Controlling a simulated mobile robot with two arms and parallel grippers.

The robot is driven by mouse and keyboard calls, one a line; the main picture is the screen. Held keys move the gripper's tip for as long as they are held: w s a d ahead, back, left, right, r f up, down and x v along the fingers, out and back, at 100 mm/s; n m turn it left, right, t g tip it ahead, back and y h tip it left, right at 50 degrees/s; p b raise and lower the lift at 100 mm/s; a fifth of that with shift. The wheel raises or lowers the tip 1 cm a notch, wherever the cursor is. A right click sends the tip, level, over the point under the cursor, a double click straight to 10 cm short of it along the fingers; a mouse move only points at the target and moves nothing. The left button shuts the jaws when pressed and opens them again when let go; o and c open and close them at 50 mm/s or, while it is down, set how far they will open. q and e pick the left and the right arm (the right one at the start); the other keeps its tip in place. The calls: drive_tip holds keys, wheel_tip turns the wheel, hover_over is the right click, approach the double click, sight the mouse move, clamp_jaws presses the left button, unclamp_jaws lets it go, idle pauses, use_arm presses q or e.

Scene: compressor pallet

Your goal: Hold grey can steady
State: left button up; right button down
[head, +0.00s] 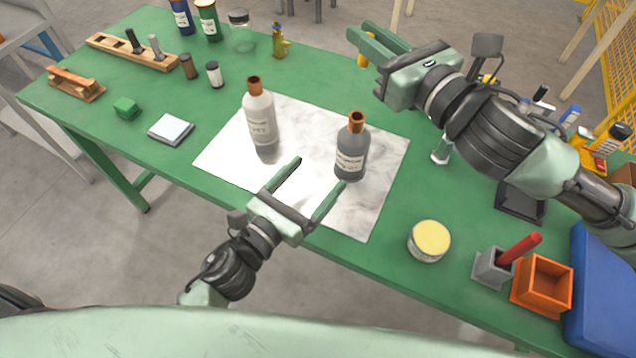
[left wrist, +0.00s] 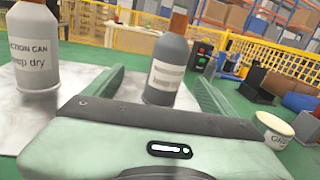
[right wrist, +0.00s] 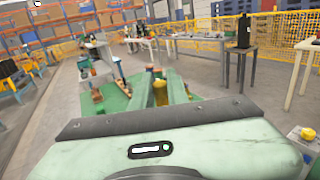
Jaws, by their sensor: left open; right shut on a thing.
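The grey can (head: 351,153), with an orange-brown cap and a pale label, stands upright on the white marbled sheet (head: 300,197). It also shows in the left wrist view (left wrist: 165,72), ahead between the finger lines, nearer the right finger. My left gripper (head: 320,172) is open and empty, just short of the can; whether a fingertip touches it I cannot tell. A paler can (head: 260,120) stands upright to the left on the sheet. My right gripper (head: 369,42) is raised at the upper right, shut on a small yellow thing (right wrist: 159,92), partly hidden by its fingers.
A yellow-topped tub (head: 429,241) stands right of the sheet, with a grey holder (head: 492,268) and an orange box (head: 542,284) beyond it. A wooden rack (head: 132,52), bottles and a green block (head: 127,108) stand at the left.

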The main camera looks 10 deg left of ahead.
sight(353, 147)
use_arm(q)
drive_tip(key=shift+s+d+f+m, duration=0.25)
drive_tip(key=shift+s+d+m, duration=0.1)
drive_tip(key=shift+d+m, duration=0.1)
drive_tip(key=shift+w+d, duration=0.1)
drive_tip(key=shift+d, duration=0.15)
drive_tip(key=x, duration=1.1)
drive_tip(key=shift+w+d+f, duration=0.2)
drive_tip(key=shift+d, duration=0.05)
